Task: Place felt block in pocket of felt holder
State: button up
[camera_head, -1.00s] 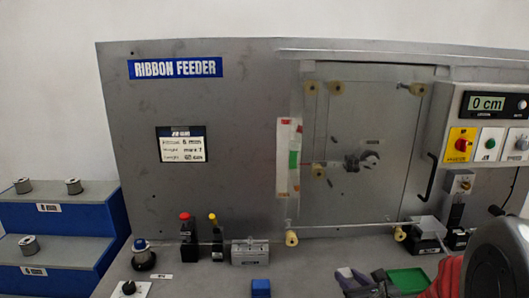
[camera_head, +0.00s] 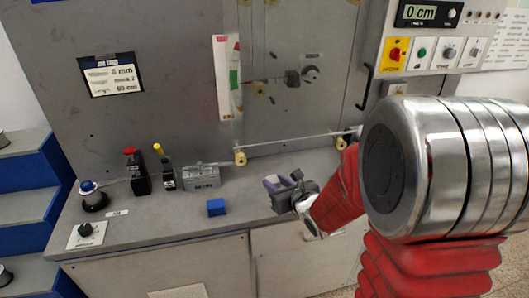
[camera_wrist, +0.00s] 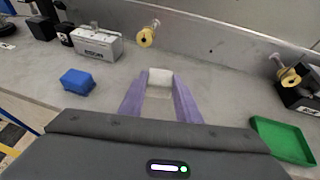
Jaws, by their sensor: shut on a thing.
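A small white block (camera_wrist: 160,77), which looks like the felt block, sits between the purple fingertips of my gripper (camera_wrist: 160,92). My gripper is shut on it and is above the grey bench. In the head view my gripper (camera_head: 280,183) is right of a blue block (camera_head: 216,207); the white block cannot be made out there. A grey labelled box (camera_head: 201,176) stands behind the blue block. Both show left of my fingers in the wrist view, the blue block (camera_wrist: 77,82) nearer and the grey box (camera_wrist: 97,43) farther. I cannot tell which is the felt holder, and no pocket shows clearly.
A green tray (camera_wrist: 283,140) lies right of my gripper. Cream rollers (camera_wrist: 147,36) stand along the back panel, with a ribbon line (camera_head: 295,142) running low across it. Red-topped (camera_head: 136,170) and yellow-topped (camera_head: 163,167) posts stand left. Bench between fingers and blue block is clear.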

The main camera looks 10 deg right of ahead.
jog(key=w+d+h, duration=0.1)
jog(key=w+d+m+h, duration=0.1)
jog(key=d, duration=0.1)
jog(key=w+d+m, duration=0.1)
jog(key=d, duration=0.1)
jog(key=shift+r+h, duration=0.25)
jog(key=shift+h, duration=0.15)
